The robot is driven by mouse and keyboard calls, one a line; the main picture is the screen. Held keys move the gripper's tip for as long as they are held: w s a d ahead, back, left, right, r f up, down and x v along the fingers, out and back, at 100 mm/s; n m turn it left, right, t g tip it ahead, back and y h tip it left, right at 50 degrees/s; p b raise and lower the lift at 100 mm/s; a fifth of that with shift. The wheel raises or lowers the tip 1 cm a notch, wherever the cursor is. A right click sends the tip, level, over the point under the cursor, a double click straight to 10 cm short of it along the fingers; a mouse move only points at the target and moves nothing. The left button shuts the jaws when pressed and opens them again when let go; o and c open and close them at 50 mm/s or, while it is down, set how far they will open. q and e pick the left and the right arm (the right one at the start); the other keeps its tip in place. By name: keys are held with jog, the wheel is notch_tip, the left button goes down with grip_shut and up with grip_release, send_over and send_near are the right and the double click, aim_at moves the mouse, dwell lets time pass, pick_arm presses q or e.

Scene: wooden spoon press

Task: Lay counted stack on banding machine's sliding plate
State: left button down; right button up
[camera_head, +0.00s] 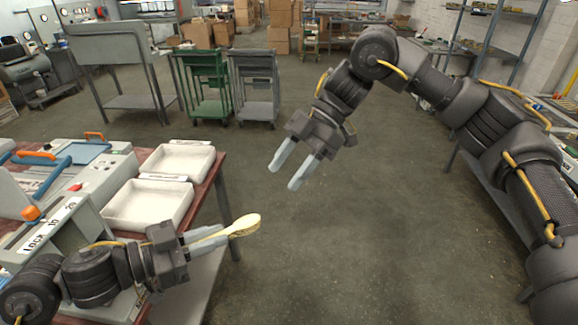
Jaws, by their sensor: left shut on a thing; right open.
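My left gripper (207,239) is at the lower left, past the front edge of the table and shut on pale wooden spoons. The wooden spoons (244,226) stick out beyond its fingertips to the right, bowl end outward; how many are stacked cannot be told. My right gripper (282,171) is open and empty, held high over the floor in the middle. A grey machine with blue and orange handles (107,168) stands on the table at the left. Which part is the banding machine's sliding plate cannot be told.
Two white trays (133,223) (203,167) sit on the reddish table (214,182), beside the machine. A panel marked "lock 10 20" (50,228) lies near my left arm. Green and grey carts (203,83) stand behind. The floor in the middle is clear.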

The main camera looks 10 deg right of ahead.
aim_at(251, 221)
jog(key=x, duration=1.2)
jog(key=shift+a, duration=0.1)
jog(key=c, duration=0.9)
pick_arm(q)
jog(key=c, duration=1.3)
grip_release()
pick_arm(e)
jog(key=shift+c, duration=0.6)
pick_arm(q)
jog(key=v, duration=1.2)
